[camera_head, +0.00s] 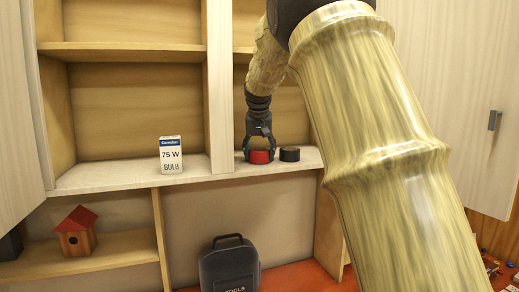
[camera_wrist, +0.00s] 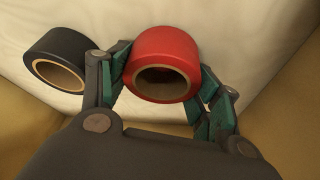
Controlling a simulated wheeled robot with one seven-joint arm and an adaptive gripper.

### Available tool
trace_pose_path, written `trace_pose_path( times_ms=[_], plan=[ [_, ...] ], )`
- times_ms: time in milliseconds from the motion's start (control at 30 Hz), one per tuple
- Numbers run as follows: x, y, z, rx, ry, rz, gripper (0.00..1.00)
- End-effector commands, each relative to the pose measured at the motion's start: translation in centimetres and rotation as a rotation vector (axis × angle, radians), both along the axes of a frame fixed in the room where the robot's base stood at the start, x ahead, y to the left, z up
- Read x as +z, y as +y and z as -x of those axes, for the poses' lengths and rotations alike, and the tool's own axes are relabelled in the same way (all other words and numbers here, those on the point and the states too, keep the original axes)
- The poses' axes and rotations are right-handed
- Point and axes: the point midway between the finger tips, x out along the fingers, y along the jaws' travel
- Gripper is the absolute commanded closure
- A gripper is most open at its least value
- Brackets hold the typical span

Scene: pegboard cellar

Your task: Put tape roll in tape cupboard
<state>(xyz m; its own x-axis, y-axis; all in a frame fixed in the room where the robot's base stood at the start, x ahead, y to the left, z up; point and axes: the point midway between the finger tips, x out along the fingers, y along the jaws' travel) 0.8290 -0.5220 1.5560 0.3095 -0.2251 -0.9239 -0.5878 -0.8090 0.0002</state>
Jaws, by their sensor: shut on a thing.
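A red tape roll (camera_head: 260,157) is on the light shelf (camera_head: 215,169) of the open cupboard, in the right-hand compartment. In the wrist view the red tape roll (camera_wrist: 160,62) sits between my fingers, its hole facing the camera. My gripper (camera_head: 260,150) reaches down from above and is shut on the red roll; its green-lined fingers (camera_wrist: 163,88) press on both sides. A black tape roll (camera_head: 289,154) lies on the shelf just right of the red one in the head view. It also shows at the left in the wrist view (camera_wrist: 50,52), close to one finger.
A bulb box (camera_head: 171,155) stands in the left compartment, beyond a vertical divider (camera_head: 219,85). Open doors flank the cupboard. A birdhouse (camera_head: 76,233) and a black tool case (camera_head: 230,264) are below. My arm hides much of the right side.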

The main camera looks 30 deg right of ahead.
Motion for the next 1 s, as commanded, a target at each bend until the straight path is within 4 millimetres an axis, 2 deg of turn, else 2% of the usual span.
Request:
trace_pose_path(
  times_ms=[333,367,467,800,1000],
  plan=[
    [-0.3,0.0,0.0,0.000,0.000,0.000,0.62],
    [-0.3,0.0,0.0,0.000,0.000,0.000,0.31],
    [-0.2,0.0,0.0,0.000,0.000,0.000,0.15],
    [-0.2,0.0,0.0,0.000,0.000,0.000,0.15],
    [1.0,0.3,0.3,0.001,-0.004,0.002,0.15]
  ],
)
